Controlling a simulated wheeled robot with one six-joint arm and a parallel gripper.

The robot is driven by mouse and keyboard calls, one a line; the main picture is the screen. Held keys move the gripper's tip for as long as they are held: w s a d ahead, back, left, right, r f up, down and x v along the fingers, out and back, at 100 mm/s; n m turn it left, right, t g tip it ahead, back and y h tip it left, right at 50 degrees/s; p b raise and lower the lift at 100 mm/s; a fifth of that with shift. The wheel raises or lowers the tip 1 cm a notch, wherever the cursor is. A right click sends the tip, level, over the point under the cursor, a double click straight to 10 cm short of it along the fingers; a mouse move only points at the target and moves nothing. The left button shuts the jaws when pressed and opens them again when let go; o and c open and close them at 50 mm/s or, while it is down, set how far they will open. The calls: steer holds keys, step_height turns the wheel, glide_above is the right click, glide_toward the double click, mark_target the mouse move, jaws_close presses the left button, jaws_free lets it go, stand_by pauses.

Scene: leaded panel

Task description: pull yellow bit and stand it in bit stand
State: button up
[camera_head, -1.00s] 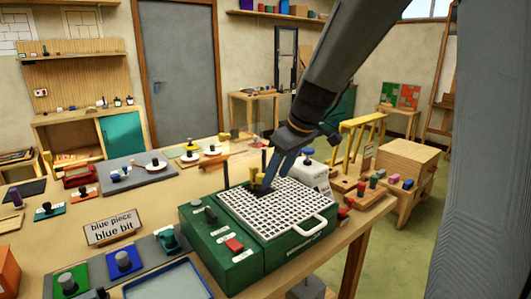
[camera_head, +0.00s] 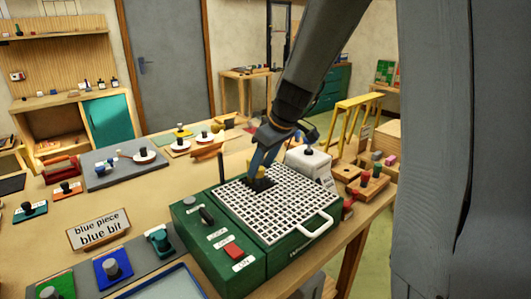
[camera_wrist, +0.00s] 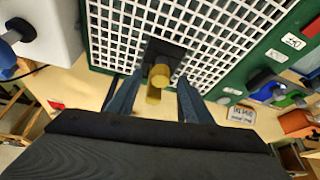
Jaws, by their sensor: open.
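The yellow bit (camera_head: 262,172) stands upright in a dark block on the white grid of the green grinder. The wrist view shows it as a yellow cylinder (camera_wrist: 160,76) above the dark block (camera_wrist: 165,52). My gripper (camera_head: 264,162) is over the grid with its fingers pointing down at the bit. In the wrist view my gripper (camera_wrist: 159,88) is open, one blue finger on each side of the bit, with gaps visible. A wooden block with coloured pegs (camera_head: 371,188), possibly the bit stand, is at the right; I cannot tell for sure.
The green grinder (camera_head: 212,240) has a red switch and a white handle at the front. A sign (camera_head: 98,232) reads "blue piece, blue bit". Bare tabletop (camera_head: 160,190) lies left of the grinder.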

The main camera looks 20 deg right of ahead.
steer(key=shift+x, duration=1.1)
jaws_close()
